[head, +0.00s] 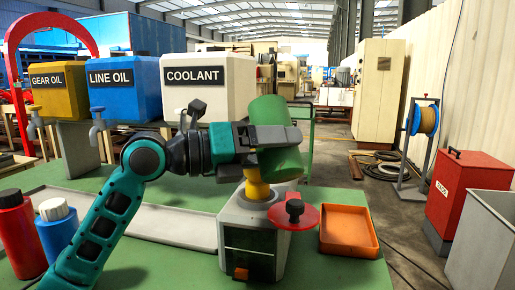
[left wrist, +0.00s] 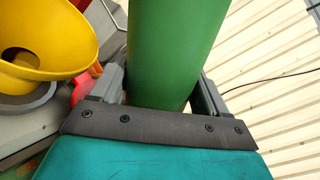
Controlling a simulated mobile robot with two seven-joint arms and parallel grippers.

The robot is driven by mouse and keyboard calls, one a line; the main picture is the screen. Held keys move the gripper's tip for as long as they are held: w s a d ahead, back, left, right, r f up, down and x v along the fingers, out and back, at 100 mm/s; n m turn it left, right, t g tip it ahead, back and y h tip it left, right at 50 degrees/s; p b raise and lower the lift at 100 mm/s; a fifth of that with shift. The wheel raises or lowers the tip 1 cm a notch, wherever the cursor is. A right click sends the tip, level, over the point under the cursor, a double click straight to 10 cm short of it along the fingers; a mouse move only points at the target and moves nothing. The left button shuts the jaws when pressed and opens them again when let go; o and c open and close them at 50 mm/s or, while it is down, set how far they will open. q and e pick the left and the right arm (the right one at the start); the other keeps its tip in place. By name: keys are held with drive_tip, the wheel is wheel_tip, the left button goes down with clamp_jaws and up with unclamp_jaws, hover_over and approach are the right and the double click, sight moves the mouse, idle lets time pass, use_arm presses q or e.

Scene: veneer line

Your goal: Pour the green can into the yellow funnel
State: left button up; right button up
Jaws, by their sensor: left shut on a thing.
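The green can (head: 277,158) is held by my left gripper (head: 268,136), which is shut around its middle. The can leans slightly in the head view and stands over the yellow funnel (head: 257,188). The funnel sits in the top of a grey tank (head: 240,215); its upper part is hidden behind the can and gripper. In the left wrist view the can (left wrist: 175,45) is between my fingers, and the funnel's open bowl (left wrist: 55,40) is to its left, apart from it. I cannot see the can's mouth or any liquid. My right gripper is not in view.
A red disc with a black knob (head: 296,217) is at the tank's front right. An orange tray (head: 347,228) lies right of it. Red (head: 18,235) and blue (head: 58,232) bottles stand at left. Oil and coolant containers (head: 207,85) stand behind.

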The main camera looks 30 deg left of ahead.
use_arm(q)
drive_tip(key=shift+n+p, duration=0.3)
drive_tip(key=shift+p, duration=0.15)
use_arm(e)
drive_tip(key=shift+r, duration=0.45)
use_arm(q)
drive_tip(key=shift+f+n+p, duration=0.15)
drive_tip(key=shift+n+p, duration=0.15)
drive_tip(key=shift+p, duration=0.1)
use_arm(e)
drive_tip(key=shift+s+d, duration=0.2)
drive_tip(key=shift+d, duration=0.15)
use_arm(q)
drive_tip(key=shift+s+d+f+n+p, duration=0.1)
drive_tip(key=shift+f+n+p, duration=0.3)
drive_tip(key=shift+p, duration=0.05)
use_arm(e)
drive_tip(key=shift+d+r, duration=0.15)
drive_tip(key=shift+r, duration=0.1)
use_arm(q)
drive_tip(key=shift+f, duration=0.2)
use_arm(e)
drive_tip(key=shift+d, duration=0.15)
use_arm(q)
drive_tip(key=shift+f+n+p, duration=0.15)
drive_tip(key=shift+n+p, duration=0.15)
drive_tip(key=shift+p, duration=0.05)
